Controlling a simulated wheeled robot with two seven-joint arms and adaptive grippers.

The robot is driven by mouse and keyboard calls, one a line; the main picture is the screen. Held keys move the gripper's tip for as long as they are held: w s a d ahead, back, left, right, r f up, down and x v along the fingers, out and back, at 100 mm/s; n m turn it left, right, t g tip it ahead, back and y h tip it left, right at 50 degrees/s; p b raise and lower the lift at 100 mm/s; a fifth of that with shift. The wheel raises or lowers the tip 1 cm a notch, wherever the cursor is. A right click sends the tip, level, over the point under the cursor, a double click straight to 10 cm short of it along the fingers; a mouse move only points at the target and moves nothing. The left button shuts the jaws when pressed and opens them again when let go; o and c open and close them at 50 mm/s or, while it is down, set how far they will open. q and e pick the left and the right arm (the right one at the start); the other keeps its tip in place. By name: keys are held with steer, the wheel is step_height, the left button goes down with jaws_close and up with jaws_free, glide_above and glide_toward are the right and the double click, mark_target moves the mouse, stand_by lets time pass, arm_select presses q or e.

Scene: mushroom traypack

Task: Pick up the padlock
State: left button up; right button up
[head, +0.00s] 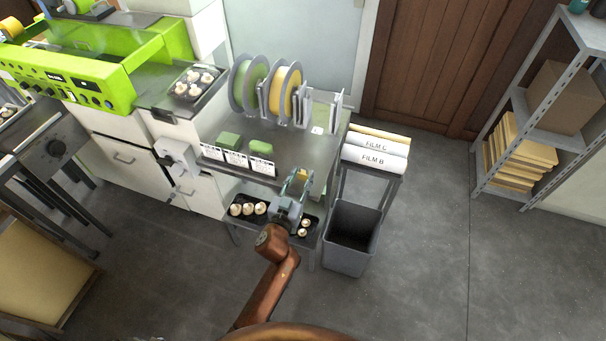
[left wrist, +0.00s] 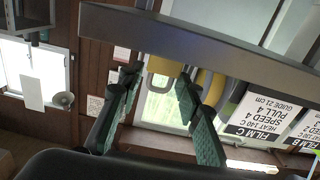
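My left gripper (head: 298,177) is at the front edge of the metal table (head: 310,152), above the trays on the lower shelf. The table's edge (left wrist: 200,45) crosses close beyond the fingertips there. My right gripper is in neither view.
Film reels (head: 247,83) and several label cards (head: 236,158) stand on the table. Mushroom trays (head: 266,217) lie on the lower shelf. A grey bin (head: 350,238) and film rolls (head: 374,155) are at the right.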

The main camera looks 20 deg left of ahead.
arm_select(q)
steer(key=c, duration=0.7)
steer(key=shift+r, duration=0.1)
